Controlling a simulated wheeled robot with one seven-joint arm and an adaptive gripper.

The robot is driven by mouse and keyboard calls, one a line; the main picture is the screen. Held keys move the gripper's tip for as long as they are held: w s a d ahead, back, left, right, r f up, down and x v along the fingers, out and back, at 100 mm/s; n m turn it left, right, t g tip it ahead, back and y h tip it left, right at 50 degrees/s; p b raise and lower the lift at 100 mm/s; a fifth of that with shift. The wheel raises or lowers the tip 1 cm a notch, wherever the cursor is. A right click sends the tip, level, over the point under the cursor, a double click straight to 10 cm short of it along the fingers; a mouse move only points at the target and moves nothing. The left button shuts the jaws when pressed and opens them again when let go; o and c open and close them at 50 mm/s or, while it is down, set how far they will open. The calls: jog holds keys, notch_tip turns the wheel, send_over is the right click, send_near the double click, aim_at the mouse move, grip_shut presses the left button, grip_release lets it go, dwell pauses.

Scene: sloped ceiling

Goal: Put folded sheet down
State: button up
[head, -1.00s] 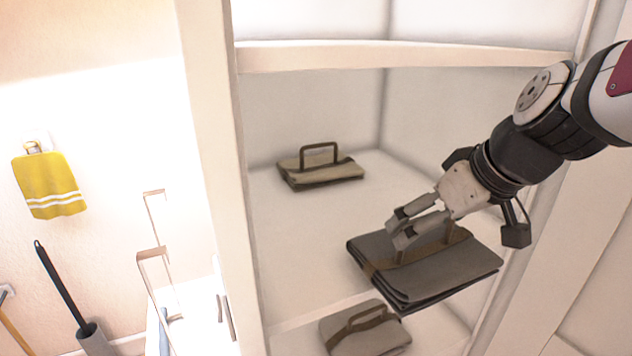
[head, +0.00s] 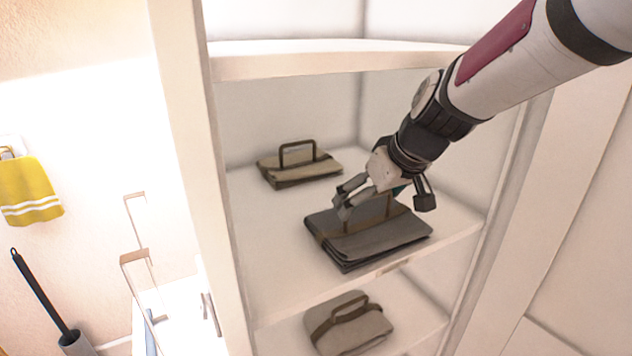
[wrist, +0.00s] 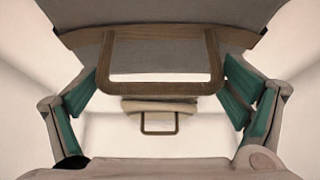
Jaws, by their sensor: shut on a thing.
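The folded sheet (head: 375,239) is a dark grey bundle with a brown strap and an upright handle. In the head view it is at the middle shelf (head: 270,222), near its front right part; I cannot tell whether it touches the shelf. My gripper (head: 348,205) is above it, with its fingers at the handle, shut on it. In the wrist view the sheet (wrist: 170,18) is at the top, and its brown handle (wrist: 163,88) hangs between the green-padded fingers. The fingers hide part of the handle in the head view.
A beige folded sheet with a handle (head: 300,166) lies at the back left of the same shelf. Another strapped bundle (head: 350,325) lies on the shelf below. The cabinet's left post (head: 190,150) and upper shelf edge (head: 330,62) frame the opening. The shelf's front left is clear.

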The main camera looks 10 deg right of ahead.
jog(key=shift+f, duration=0.1)
jog(key=o, duration=1.6)
jog(key=shift+s+r, duration=0.1)
jog(key=shift+r, duration=0.25)
jog(key=v, duration=1)
jog(key=s+f+m+h, duration=0.1)
jog(key=s+f, duration=0.1)
jog(key=s, duration=0.7)
jog(key=s+a+f+m+h, duration=0.1)
jog(key=s+f+m, duration=0.1)
jog(key=s, duration=0.7)
jog(key=shift+a+f+m+g, duration=0.3)
jog(key=shift+a+f, duration=0.05)
jog(key=shift+f, duration=0.2)
